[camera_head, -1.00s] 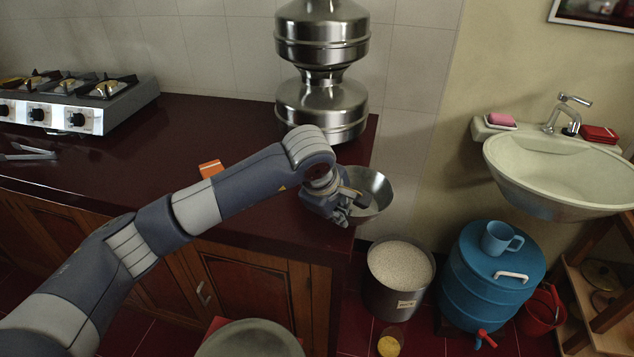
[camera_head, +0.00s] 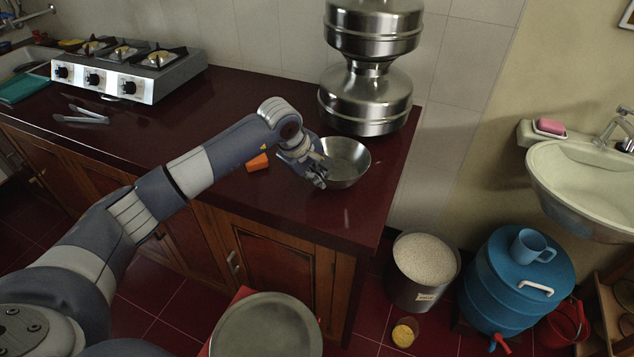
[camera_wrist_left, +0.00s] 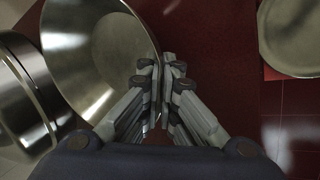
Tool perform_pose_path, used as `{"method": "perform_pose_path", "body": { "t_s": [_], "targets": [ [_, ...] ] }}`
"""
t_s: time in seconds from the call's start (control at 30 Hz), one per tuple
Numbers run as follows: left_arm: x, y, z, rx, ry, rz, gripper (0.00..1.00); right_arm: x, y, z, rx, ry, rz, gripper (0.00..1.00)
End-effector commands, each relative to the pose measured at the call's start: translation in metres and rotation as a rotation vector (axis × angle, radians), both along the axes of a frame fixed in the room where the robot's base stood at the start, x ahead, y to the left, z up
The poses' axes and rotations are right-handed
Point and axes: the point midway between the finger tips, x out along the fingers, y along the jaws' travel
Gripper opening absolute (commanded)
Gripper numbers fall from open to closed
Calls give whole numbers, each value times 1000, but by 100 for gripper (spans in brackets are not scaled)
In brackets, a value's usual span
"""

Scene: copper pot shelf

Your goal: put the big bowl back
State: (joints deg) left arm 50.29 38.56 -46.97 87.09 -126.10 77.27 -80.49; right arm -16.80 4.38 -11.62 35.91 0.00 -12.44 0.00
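The big bowl (camera_head: 347,160) is a steel bowl with a wide open top. In the head view it is over the right part of the dark red counter, in front of the steel canister; I cannot tell whether it touches the counter. My left gripper (camera_head: 320,177) is at the bowl's left rim. In the left wrist view the fingers of my left gripper (camera_wrist_left: 161,75) are close together on the rim of the bowl (camera_wrist_left: 85,60). The fingers hide a bit of the rim. My right gripper is not in view.
A stacked steel canister (camera_head: 365,100) stands close behind the bowl. An orange block (camera_head: 258,162) lies left of it. Tongs (camera_head: 82,116) and a gas stove (camera_head: 130,75) are farther left. A grain pot (camera_head: 425,260) and blue barrel (camera_head: 515,285) stand below, right. The counter front is clear.

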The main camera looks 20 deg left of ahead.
Motion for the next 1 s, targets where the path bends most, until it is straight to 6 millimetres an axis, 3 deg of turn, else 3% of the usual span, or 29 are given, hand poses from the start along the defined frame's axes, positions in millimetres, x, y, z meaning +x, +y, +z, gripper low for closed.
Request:
{"method": "perform_pose_path", "body": {
  "t_s": [0.3, 0.63, 0.73, 0.77, 1.0],
  "targets": [
    [-1, 0, -33, 0, 3, 0, 0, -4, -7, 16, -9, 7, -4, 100],
    [0, 0, -38, 1, -1, 0, 0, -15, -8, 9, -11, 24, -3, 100],
    [-1, 0, -37, 1, 2, -1, 22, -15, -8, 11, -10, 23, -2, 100],
    [-1, 0, -37, 1, 2, -1, 25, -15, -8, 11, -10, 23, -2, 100],
    [-1, 0, -37, 1, 2, -1, 25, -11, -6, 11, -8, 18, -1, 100]
  ]
}}
